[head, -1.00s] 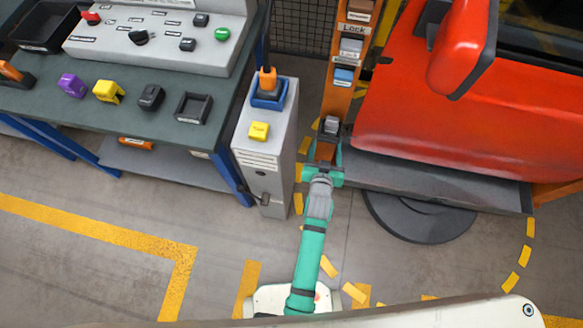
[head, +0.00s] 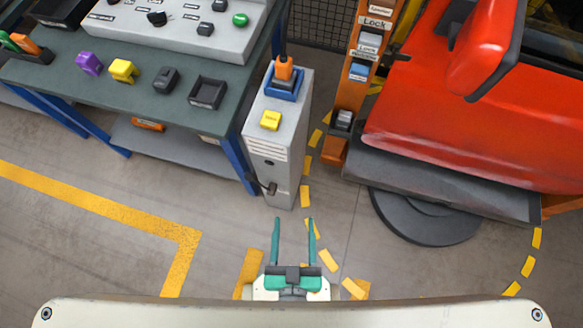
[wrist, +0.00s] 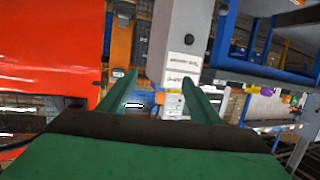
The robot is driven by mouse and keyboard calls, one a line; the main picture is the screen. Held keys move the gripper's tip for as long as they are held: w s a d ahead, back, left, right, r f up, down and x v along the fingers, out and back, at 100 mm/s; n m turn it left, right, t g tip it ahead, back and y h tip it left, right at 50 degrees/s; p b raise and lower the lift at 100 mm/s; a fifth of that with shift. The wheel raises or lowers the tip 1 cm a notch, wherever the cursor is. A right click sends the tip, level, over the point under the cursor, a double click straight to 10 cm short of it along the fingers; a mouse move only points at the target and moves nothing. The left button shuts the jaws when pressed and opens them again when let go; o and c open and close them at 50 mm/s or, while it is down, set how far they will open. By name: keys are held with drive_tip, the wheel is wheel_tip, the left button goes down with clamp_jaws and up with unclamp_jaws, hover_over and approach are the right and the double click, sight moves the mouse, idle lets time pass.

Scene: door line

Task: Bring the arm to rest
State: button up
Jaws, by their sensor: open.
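My gripper (head: 293,242) is open and empty, low in the head view, close in front of my own body. Its two green fingers point away from me, with bare floor around them. The fingers also show in the wrist view (wrist: 158,95), spread apart with nothing between them. The rest of the arm is mostly hidden behind the gripper and the edge of my body.
A grey pedestal (head: 278,140) with a yellow button stands ahead. A workbench (head: 130,85) with coloured blocks is at left. The near floor is clear.

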drive_tip(key=shift+s+a+r, duration=0.15)
drive_tip(key=shift+s+r, duration=0.3)
drive_tip(key=shift+r, duration=0.15)
drive_tip(key=shift+s+a+r, duration=0.15)
drive_tip(key=shift+s+r, duration=0.25)
drive_tip(key=shift+r, duration=0.2)
drive_tip(key=shift+c, duration=0.6)
idle(1.0)
